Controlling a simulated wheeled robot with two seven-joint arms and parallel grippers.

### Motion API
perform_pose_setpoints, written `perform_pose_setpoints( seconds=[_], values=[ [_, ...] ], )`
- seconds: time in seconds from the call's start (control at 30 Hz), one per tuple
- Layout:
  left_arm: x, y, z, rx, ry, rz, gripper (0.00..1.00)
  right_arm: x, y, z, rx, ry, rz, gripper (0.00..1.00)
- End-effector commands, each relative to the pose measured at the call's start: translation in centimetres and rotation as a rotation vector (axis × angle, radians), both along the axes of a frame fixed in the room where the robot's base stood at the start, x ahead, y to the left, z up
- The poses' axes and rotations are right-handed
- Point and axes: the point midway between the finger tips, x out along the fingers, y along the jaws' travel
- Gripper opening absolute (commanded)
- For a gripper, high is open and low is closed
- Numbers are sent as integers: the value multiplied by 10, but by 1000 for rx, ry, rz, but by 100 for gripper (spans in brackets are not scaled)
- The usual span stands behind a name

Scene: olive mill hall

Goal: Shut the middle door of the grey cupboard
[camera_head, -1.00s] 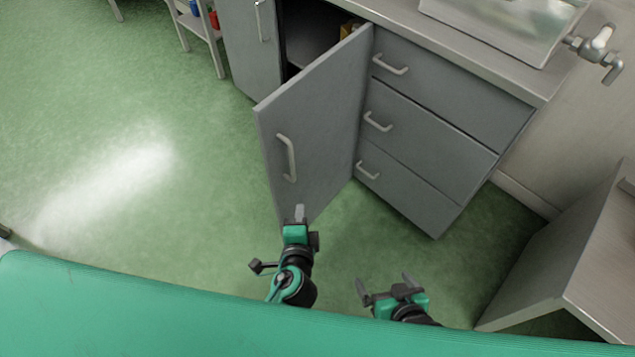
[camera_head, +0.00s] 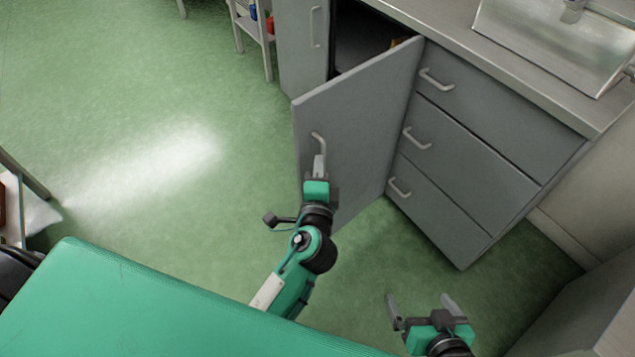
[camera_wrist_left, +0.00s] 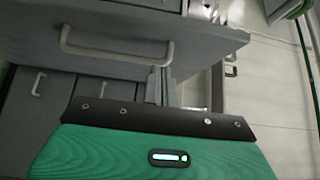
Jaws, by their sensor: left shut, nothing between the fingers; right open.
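The grey cupboard's middle door (camera_head: 358,125) stands wide open, swung out toward me, with its handle (camera_head: 318,143) near its free edge. My left gripper (camera_head: 319,166) is shut and empty, with its fingertips at the lower end of that handle in the head view. In the left wrist view the closed fingers (camera_wrist_left: 161,86) are by one end of the door handle (camera_wrist_left: 115,52); I cannot tell whether they touch the door. My right gripper (camera_head: 421,306) is open and empty, lower right, over the floor. The dark cupboard opening (camera_head: 362,40) shows behind the door.
The left cupboard door (camera_head: 302,50) is shut. Several shut drawers (camera_head: 465,135) with handles stand right of the open door. A steel sink (camera_head: 560,35) is on the worktop. A rack (camera_head: 252,30) stands behind. The green floor (camera_head: 130,110) at left is clear.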

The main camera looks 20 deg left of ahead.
Motion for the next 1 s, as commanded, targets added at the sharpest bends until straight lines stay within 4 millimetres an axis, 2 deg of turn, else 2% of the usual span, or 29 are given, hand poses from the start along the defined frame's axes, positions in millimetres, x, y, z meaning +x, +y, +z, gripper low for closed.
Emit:
perform_pose_setpoints(
  seconds=[0.07, 0.2, 0.3, 0.83, 1.0],
  values=[
    [13, 4, 1, 1, -2, 1, 0, 0, -1, 0, -3, 6, -1, 100],
    [22, 25, 1, 3, -1, 1, 0, -1, -3, -1, -11, 18, -1, 100],
    [27, 32, 0, 2, 0, 0, 0, -1, -4, -1, -15, 21, -2, 100],
    [30, 38, 0, 1, 0, -2, 0, -1, -5, 0, -19, 26, -4, 100],
    [34, 46, 1, 3, 1, -19, 0, -4, -9, 2, -33, 65, -9, 100]
  ],
)
